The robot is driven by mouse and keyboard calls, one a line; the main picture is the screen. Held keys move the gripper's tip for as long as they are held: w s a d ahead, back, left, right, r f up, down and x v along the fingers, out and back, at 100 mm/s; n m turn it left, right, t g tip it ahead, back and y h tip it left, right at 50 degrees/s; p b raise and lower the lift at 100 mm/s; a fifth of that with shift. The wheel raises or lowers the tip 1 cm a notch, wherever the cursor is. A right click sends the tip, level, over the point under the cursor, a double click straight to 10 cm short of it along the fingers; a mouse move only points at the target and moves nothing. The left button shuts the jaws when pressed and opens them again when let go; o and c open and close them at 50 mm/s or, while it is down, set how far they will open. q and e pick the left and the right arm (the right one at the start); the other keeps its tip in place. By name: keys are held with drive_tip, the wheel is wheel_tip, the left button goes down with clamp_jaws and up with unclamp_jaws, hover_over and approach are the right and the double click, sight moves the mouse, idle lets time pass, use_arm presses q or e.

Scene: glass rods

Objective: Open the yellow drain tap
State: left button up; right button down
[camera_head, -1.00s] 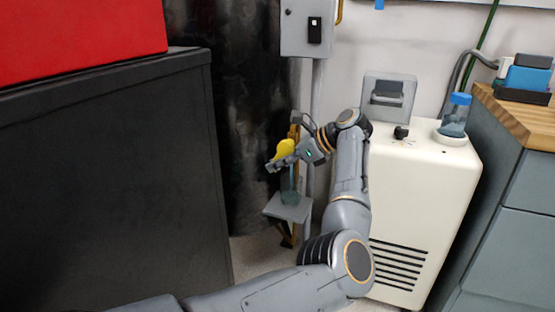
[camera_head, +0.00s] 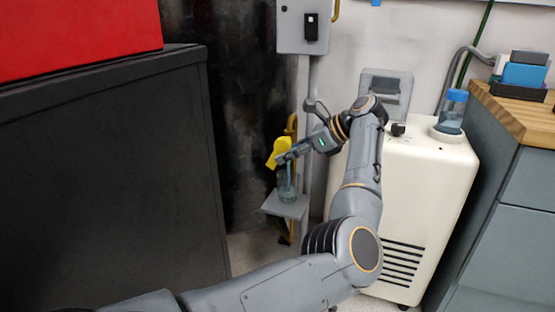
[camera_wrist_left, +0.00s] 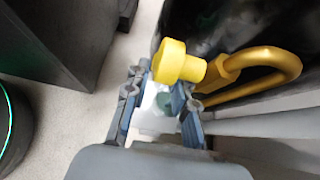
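The yellow drain tap (camera_head: 279,151) is in front of the dark column in the head view, above a small glass vessel (camera_head: 288,190). A pale bluish vertical streak shows between tap and vessel; I cannot tell what it is. In the left wrist view the tap's round yellow head (camera_wrist_left: 173,61) is just beyond and above the fingertips. My left gripper (camera_head: 285,158) is at the tap's right side, and its fingers (camera_wrist_left: 163,90) stand apart with nothing clamped between them. Whether a finger touches the tap is unclear. My right gripper is not in view.
The vessel stands on a grey shelf (camera_head: 286,207). A yellow curved pipe (camera_wrist_left: 270,68) is right of the tap in the wrist view. A black cabinet (camera_head: 105,180) stands left, a cream machine (camera_head: 418,190) right. Bare floor shows between them.

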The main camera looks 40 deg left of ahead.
use_arm(q)
drive_tip(key=v, duration=0.7)
drive_tip(key=shift+d+r, duration=0.2)
drive_tip(key=shift+d, duration=0.1)
